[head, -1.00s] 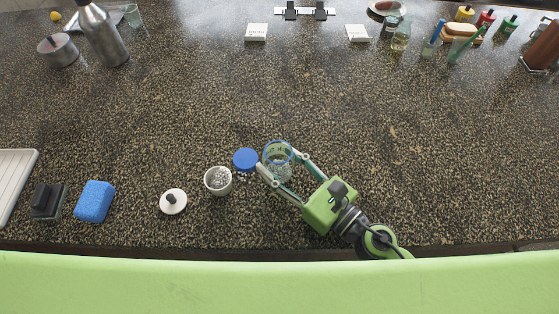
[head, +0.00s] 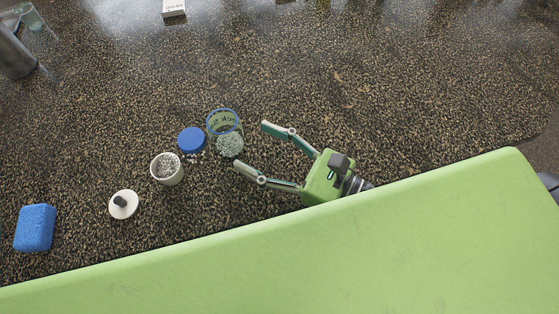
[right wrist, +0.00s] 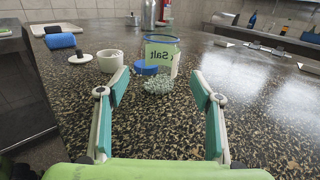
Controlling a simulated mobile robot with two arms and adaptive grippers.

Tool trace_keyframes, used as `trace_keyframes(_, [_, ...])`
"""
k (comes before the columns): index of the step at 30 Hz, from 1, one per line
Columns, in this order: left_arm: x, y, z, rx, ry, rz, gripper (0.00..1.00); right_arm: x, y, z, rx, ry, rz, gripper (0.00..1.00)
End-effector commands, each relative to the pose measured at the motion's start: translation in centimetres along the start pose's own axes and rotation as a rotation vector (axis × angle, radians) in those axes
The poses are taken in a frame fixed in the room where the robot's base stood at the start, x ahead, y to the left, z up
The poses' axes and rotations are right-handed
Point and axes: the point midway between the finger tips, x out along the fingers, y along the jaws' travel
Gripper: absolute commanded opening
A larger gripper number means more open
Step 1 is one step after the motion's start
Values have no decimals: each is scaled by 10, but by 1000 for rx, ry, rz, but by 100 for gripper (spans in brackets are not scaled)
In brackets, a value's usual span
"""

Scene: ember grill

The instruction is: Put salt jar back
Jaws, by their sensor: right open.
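My left gripper is out of view.
A white pot (head: 167,170) of grains, a white lid (head: 123,204) with a dark knob and a blue sponge (head: 35,228) lie to the left. A few loose grains lie near the blue lid. The counter behind and right of the jar is clear.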

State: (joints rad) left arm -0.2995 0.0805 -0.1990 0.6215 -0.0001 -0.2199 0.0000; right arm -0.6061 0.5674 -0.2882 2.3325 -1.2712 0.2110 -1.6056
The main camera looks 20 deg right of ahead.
Motion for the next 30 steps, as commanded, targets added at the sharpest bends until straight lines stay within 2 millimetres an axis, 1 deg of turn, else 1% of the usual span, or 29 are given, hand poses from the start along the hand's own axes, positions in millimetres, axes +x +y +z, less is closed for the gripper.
trace_keyframes(1, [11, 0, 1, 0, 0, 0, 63, -8, 1, -6, 0, 2, 1, 60])
trace_keyframes(3, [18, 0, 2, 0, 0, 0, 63, -17, 2, -5, 0, 2, 3, 60])
trace_keyframes(7, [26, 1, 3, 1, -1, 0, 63, -30, 0, -4, 2, 1, -1, 60])
trace_keyframes(12, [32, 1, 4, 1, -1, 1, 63, -40, 0, -2, 0, 1, 1, 60])
trace_keyframes(17, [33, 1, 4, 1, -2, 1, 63, -43, 1, 1, -1, -1, 2, 60])
trace_keyframes(30, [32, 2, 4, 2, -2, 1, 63, -43, 0, 1, -1, 0, 2, 60])
